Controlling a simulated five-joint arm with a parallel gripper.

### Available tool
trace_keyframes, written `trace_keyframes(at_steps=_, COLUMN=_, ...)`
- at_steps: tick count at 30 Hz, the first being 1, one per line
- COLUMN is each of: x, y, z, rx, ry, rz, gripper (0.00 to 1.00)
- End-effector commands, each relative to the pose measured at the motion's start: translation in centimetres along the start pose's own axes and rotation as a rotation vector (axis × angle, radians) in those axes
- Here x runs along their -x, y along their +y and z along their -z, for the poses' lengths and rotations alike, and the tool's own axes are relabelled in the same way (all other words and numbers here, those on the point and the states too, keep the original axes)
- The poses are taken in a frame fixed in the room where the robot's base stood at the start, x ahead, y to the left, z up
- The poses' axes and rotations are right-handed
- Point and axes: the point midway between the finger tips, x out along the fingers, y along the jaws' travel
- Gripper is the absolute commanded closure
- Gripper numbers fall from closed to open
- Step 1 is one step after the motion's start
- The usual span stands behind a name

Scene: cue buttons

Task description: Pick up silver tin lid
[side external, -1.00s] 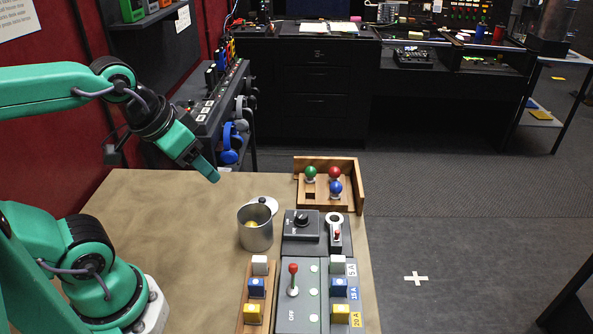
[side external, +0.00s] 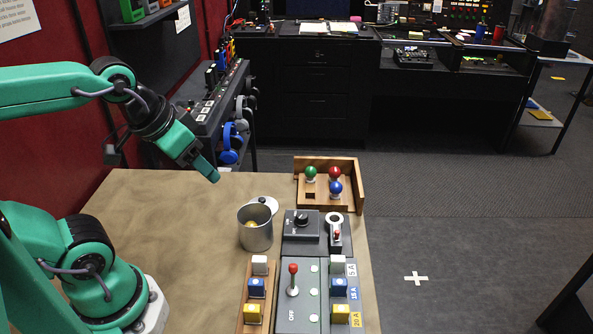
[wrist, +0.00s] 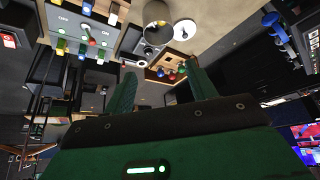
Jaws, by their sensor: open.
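The silver tin lid (side external: 268,205) is a pale disc with a black knob, right behind the tin on the tan table. It also shows in the wrist view as a round light disc (wrist: 185,30) beside the tin. The silver tin (side external: 256,236) stands upright and uncovered, with something yellowish inside; it partly hides the lid in the side view. My gripper (side external: 207,172) is open and empty, above the table and to the left of the lid and tin. In the wrist view its two green fingers (wrist: 163,88) are spread apart, with the lid beyond them.
A dark knob box (side external: 301,224) stands just right of the tin. A wooden tray (side external: 313,196) with red, green and blue balls is behind it. A lever panel (side external: 296,312) with coloured buttons either side is in front. The table's left part (side external: 180,230) is clear.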

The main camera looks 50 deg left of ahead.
Motion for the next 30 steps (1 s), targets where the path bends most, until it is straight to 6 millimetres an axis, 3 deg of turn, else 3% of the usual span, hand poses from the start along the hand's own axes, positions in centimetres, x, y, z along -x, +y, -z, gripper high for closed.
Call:
trace_keyframes(at_steps=11, x=0.00, y=0.00, z=0.00, rx=0.000, ry=0.000, rz=0.000, gripper=0.44)
trace_keyframes(at_steps=18, x=0.00, y=0.00, z=0.00, rx=0.000, ry=0.000, rz=0.000, gripper=0.00)
trace_keyframes(at_steps=30, x=-0.19, y=-0.09, z=0.35, rx=-0.002, ry=-0.010, rz=0.002, gripper=0.00)
